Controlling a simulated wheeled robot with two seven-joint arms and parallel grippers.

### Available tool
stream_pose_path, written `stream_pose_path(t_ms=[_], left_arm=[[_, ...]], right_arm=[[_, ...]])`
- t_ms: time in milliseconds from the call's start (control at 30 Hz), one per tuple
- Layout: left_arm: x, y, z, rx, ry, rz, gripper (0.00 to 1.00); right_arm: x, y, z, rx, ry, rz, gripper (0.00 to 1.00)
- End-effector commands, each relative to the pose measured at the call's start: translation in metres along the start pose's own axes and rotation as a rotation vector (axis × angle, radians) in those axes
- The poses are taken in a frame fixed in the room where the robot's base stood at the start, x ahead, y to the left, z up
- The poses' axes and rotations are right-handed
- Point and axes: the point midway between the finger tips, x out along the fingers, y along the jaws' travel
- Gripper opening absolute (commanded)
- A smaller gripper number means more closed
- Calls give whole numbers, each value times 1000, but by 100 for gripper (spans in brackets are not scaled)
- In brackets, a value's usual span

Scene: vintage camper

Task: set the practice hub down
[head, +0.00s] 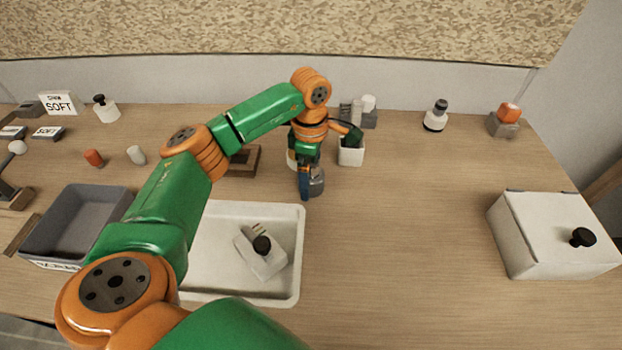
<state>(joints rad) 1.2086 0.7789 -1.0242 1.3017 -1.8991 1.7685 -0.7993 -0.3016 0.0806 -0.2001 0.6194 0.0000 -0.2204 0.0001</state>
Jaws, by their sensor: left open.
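My left gripper (309,187) points down at the wooden counter, just beyond the white tray. It is open. A small grey round piece (317,183) is right at its fingertips and looks like the practice hub; the gripper partly hides it. I cannot tell whether the fingers touch it. It appears to be at counter level. My right gripper is not in view.
A small white pot (351,156) stands close right of the gripper. A white lidded box (550,235) is at right. A grey bin (75,220) is at left. The counter's centre right is clear.

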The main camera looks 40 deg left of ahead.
Motion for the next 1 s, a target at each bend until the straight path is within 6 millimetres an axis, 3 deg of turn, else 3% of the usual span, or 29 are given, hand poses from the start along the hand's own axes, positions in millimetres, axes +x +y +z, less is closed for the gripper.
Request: stream_pose_path(t_ms=[33, 367, 767, 900, 1000], left_arm=[[0, 0, 0, 0, 0, 0, 92], [0, 0, 0, 0, 0, 0, 3], [-6, 1, 0, 0, -2, 4, 0], [-28, 2, 1, 0, -4, 7, 0], [-53, -13, 15, 7, -3, 9, 0]], right_arm=[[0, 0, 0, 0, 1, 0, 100], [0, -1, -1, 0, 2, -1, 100], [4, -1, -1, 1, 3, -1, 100], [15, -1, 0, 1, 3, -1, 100], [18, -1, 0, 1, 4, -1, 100]])
